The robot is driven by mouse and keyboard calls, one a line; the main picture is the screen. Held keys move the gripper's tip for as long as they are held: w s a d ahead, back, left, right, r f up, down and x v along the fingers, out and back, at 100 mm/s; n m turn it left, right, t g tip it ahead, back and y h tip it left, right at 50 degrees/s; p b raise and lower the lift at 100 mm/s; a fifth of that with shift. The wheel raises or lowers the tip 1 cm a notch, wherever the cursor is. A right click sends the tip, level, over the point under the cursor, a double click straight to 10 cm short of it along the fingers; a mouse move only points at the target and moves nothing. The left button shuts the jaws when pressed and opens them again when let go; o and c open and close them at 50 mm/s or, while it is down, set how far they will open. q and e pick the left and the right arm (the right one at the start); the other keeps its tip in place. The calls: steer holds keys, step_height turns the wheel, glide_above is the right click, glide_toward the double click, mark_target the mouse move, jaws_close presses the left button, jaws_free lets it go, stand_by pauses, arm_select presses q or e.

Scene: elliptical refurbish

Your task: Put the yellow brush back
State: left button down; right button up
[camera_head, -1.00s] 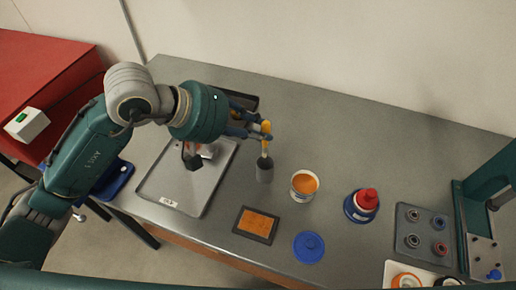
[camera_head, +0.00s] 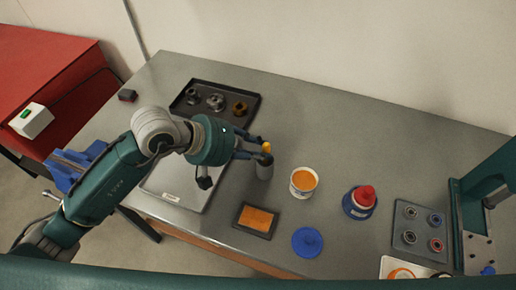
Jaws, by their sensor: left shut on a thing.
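The yellow brush (camera_head: 267,147) is in my left gripper (camera_head: 264,149), which is shut on it. Only a short piece of its yellow handle shows between the fingers. A small grey cylindrical cup (camera_head: 265,171) stands on the bench directly below the fingers. The brush's lower end is hidden at the cup's mouth, and I cannot tell how deep it sits. My right gripper is not in view.
An open tin of orange contents (camera_head: 304,183) stands just right of the cup. A dark parts tray (camera_head: 252,98) and a grey tray (camera_head: 176,197) lie left.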

arm_select(q)
steer(key=c, duration=1.6)
jaws_free()
steer(key=shift+o, duration=0.2)
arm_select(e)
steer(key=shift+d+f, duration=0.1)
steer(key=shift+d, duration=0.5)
arm_select(q)
steer(key=shift+r+p, duration=0.2)
steer(key=shift+p, duration=0.15)
steer(key=b+v, duration=0.3)
steer(key=v, duration=0.9)
steer(key=shift+b, duration=0.3)
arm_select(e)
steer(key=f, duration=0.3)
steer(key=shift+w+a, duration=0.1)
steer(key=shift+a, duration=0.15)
arm_select(q)
steer(key=shift+f, duration=0.1)
